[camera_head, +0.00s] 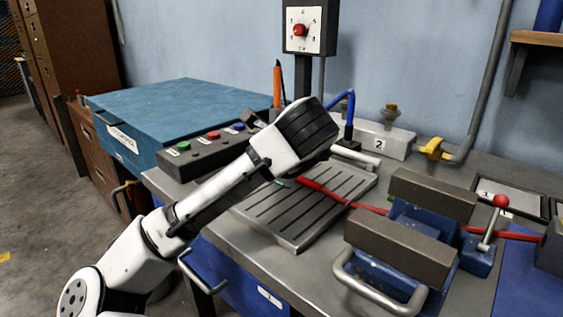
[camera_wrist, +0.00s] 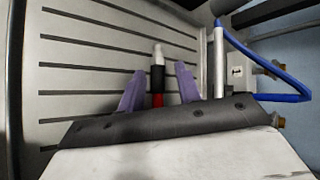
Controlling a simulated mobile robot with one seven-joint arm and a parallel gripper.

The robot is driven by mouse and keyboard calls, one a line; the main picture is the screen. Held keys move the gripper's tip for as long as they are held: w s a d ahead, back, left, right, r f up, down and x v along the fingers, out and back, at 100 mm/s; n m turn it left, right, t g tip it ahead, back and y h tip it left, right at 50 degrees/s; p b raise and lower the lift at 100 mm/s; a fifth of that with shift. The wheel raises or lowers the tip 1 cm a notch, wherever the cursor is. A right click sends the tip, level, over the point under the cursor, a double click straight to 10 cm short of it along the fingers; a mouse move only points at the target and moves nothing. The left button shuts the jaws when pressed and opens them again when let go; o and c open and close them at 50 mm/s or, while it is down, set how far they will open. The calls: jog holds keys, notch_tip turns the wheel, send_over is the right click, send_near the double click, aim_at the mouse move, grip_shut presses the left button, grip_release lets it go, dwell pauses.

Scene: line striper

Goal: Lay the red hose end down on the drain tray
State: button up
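The drain tray (camera_head: 288,232) is a grey slotted plate on the bench; its slots also fill the left of the wrist view (camera_wrist: 80,75). The red hose (camera_head: 325,192) runs from the right across the tray, and my arm partly hides its end in the head view. In the wrist view, the hose end (camera_wrist: 157,78), with its black collar and pale tip, lies between my two purple fingers. My gripper (camera_wrist: 160,68) is open, with a gap showing on each side of the hose. The end is over the slotted surface; I cannot tell whether it touches.
A blue hose (camera_head: 350,105) with a pale nozzle (camera_wrist: 220,60) is beside the tray. A vise (camera_head: 405,240) with a red-knobbed lever stands right of the tray. A button box (camera_head: 205,145) and a blue case (camera_head: 180,110) are at left.

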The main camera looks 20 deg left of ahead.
jog(key=shift+o, duration=0.7)
jog(key=p+v, duration=0.1)
jog(key=v, duration=1.3)
jog(key=shift+f, duration=0.2)
